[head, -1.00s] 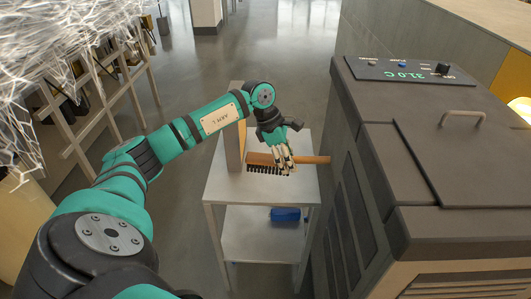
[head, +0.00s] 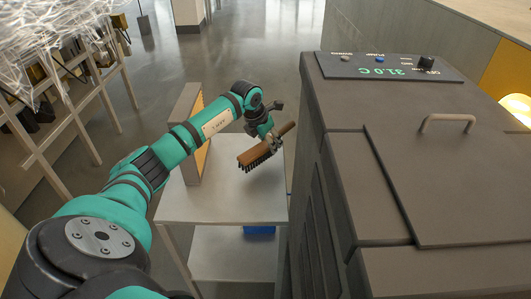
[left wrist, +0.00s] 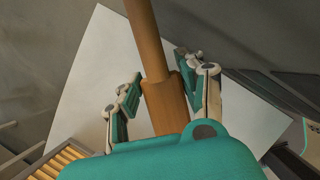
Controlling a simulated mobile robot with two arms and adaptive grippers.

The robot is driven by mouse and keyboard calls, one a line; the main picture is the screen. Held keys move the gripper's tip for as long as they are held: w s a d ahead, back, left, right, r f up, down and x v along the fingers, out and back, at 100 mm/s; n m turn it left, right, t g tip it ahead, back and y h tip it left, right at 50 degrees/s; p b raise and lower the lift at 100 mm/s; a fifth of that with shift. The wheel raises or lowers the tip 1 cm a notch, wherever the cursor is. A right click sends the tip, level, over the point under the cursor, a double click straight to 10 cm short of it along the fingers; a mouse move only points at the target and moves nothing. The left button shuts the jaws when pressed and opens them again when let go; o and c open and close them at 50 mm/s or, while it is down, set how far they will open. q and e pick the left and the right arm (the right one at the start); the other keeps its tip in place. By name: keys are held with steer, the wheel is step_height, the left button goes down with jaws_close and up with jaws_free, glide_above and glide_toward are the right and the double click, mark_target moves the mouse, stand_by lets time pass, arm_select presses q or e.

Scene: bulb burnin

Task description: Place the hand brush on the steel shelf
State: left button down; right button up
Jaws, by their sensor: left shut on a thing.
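The hand brush (head: 256,153) has a brown wooden block, dark bristles and a handle. My left gripper (head: 270,134) is shut on it. The brush is tilted, with its handle up to the right and its bristles downward, over the pale grey top of a two-tier stand (head: 235,205), which looks like the steel shelf. It seems to be above the top; the exact gap is hard to tell. In the left wrist view the brush (left wrist: 165,100) runs between the fingers of the left gripper (left wrist: 162,92). My right gripper is not in view.
An upright panel-like box (head: 186,125) with an orange inner face stands on the stand's left side. A blue object (head: 259,231) lies on the lower tier. A large dark machine (head: 390,180) stands close on the right. The front of the stand's top is clear.

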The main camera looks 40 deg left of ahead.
mark_target(269, 151)
arm_select(q)
steer(key=shift+w+f, duration=0.1)
steer(key=shift+f, duration=0.5)
step_height(269, 151, down, 3)
steer(key=b, duration=0.2)
steer(key=shift+b, duration=0.3)
steer(key=c, duration=1.1)
jaws_free()
steer(key=o, duration=0.3)
steer(key=shift+o, duration=0.2)
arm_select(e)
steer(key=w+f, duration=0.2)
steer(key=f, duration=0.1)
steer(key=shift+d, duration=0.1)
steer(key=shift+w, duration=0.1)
